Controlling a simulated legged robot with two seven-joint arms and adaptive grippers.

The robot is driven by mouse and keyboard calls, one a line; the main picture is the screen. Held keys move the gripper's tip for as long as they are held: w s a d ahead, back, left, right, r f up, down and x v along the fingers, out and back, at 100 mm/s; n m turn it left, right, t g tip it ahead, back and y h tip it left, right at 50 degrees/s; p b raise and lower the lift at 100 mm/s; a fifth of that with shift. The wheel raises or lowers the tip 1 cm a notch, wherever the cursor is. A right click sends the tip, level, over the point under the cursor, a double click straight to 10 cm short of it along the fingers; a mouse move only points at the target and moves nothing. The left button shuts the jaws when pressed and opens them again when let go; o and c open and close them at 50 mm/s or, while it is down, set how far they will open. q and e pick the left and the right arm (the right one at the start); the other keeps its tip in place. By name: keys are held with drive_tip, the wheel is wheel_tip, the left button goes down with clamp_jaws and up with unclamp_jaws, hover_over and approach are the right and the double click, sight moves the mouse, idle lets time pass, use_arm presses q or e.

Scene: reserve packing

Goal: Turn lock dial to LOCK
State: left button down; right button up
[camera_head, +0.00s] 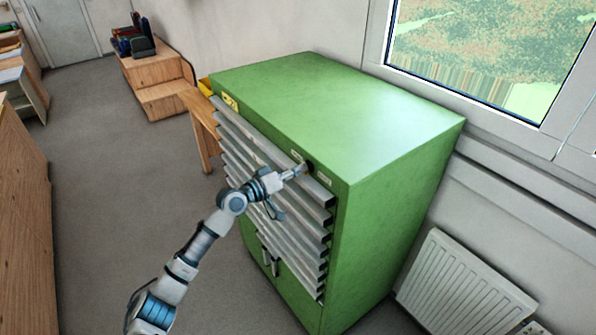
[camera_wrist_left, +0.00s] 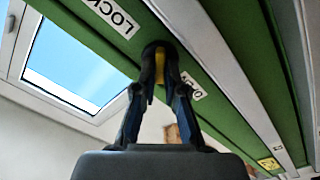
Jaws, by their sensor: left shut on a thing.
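The green cabinet (camera_head: 380,120) stands against the wall with a stack of grey drawers (camera_head: 270,190) on its front. The dark lock dial (camera_head: 309,166) is near the top right of that front, and it also shows in the left wrist view (camera_wrist_left: 158,48). My left gripper (camera_head: 303,171) reaches it from the left. In the left wrist view the fingers (camera_wrist_left: 160,75) are shut on the dial, with a yellow part between them. A white LOCK label (camera_wrist_left: 112,14) is to the left of the dial and a second, partly hidden label (camera_wrist_left: 193,88) to the right. My right gripper is not in view.
A window (camera_head: 480,60) is at the upper right, with a white radiator (camera_head: 465,290) below it. A wooden table (camera_head: 200,120) stands behind the cabinet's left side. Open grey floor (camera_head: 120,190) lies left of the cabinet.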

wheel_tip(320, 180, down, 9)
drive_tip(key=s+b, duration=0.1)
drive_tip(key=b, duration=0.8)
use_arm(q)
drive_tip(key=shift+s+d+f+m+b, duration=0.15)
drive_tip(key=shift+m+b, duration=0.65)
drive_tip(key=shift+m, duration=2.15)
drive_tip(key=shift+w+a+f+m+b, duration=0.15)
drive_tip(key=shift+m+b, duration=0.7)
drive_tip(key=shift+m, duration=2.15)
drive_tip(key=shift+s+d+f+m+b, duration=0.15)
drive_tip(key=shift+m+b, duration=0.65)
drive_tip(key=shift+m, duration=2.15)
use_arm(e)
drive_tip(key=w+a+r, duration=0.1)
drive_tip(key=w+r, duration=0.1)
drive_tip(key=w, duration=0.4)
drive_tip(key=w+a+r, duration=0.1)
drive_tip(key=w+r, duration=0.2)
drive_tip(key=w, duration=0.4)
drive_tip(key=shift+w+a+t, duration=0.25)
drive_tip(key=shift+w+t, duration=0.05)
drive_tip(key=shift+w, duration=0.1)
use_arm(q)
drive_tip(key=c, duration=1.2)
unclamp_jaws()
drive_tip(key=shift+c, duration=0.2)
drive_tip(key=shift+w, duration=0.25)
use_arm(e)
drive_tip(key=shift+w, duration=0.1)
